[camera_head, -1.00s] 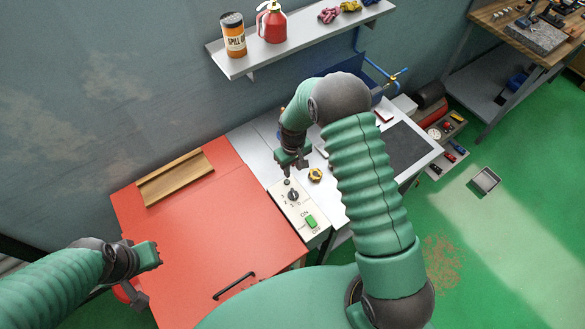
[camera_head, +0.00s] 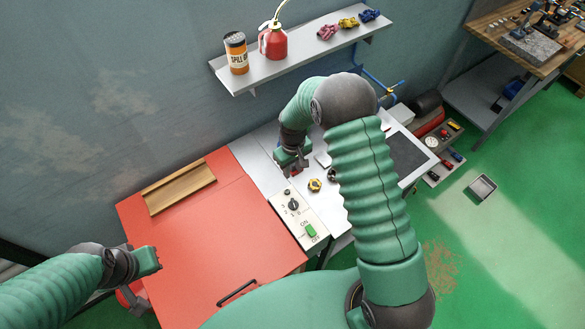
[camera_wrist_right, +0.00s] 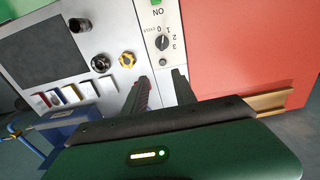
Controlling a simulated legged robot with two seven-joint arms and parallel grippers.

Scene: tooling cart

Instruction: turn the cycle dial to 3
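The cycle dial (camera_head: 293,204) is a dark round knob on a pale control panel (camera_head: 306,217) beside the red lid. In the right wrist view the dial (camera_wrist_right: 162,43) has printed numbers up to 3 beside it; its pointer is too small to read surely. My right gripper (camera_head: 294,170) is above the panel's far end, apart from the dial. In the wrist view its two fingers (camera_wrist_right: 160,82) are spread with nothing between them, and the dial lies beyond the tips. My left gripper (camera_head: 152,262) is over the red lid's left edge; its fingers do not show clearly.
A green ON/OFF switch (camera_head: 311,230) sits near the dial. A yellow knob (camera_head: 315,185) and a black knob (camera_wrist_right: 101,63) are on the white top. The red lid (camera_head: 215,235) has a black handle (camera_head: 237,292). A shelf (camera_head: 300,52) hangs behind.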

